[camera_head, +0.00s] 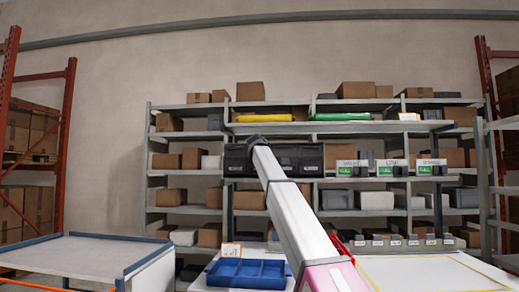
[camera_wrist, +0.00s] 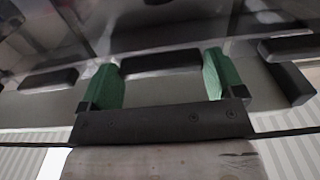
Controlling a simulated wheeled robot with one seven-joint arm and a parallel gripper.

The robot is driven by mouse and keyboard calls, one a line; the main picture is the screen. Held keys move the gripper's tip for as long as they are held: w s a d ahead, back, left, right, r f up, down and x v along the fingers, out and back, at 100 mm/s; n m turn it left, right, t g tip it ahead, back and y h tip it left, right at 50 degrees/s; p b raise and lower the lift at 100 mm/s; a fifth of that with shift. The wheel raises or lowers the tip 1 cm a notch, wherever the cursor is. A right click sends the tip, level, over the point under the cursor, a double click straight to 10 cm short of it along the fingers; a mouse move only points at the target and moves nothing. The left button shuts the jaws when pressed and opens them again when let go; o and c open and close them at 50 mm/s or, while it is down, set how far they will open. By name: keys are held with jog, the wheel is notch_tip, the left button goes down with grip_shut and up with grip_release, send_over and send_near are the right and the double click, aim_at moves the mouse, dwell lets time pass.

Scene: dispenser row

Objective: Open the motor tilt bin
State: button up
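A row of dark tilt bins (camera_head: 311,158) with small pale labels is mounted at the middle of the shelf in the head view. The labels are too small to read, so I cannot tell which is the motor bin. My gripper (camera_head: 256,139) is at the left part of this row, and my arm hides some of the bins. In the wrist view my gripper (camera_wrist: 164,77) has its two green fingertips wide apart. A dark handle (camera_wrist: 160,65) on a glossy bin front lies between and just beyond them. I cannot tell if they touch it. The bin front looks closed.
More dark handles show left (camera_wrist: 48,80) and right (camera_wrist: 288,47) of my gripper in the wrist view. A blue divided tray (camera_head: 246,274) lies on the counter below. Shelves with cardboard boxes (camera_head: 250,91) surround the bins. A grey-topped table (camera_head: 80,255) stands at left.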

jog(key=c, duration=0.7)
jog(key=shift+s, duration=0.15)
jog(key=shift+t, duration=0.7)
jog(key=shift+s+a+f, duration=0.1)
jog(key=shift+s+f, duration=0.95)
jog(key=shift+s, duration=0.35)
jog(key=shift+s+d+f, duration=0.1)
jog(key=shift+s+f, duration=0.9)
jog(key=shift+s, duration=0.35)
jog(key=shift+s+a+f, duration=0.1)
jog(key=shift+s+f, duration=0.95)
jog(key=shift+s, duration=0.35)
jog(key=shift+s+f, duration=0.35)
jog(key=shift+f, duration=0.35)
jog(key=shift+s+f, duration=0.35)
jog(key=shift+f, duration=0.5)
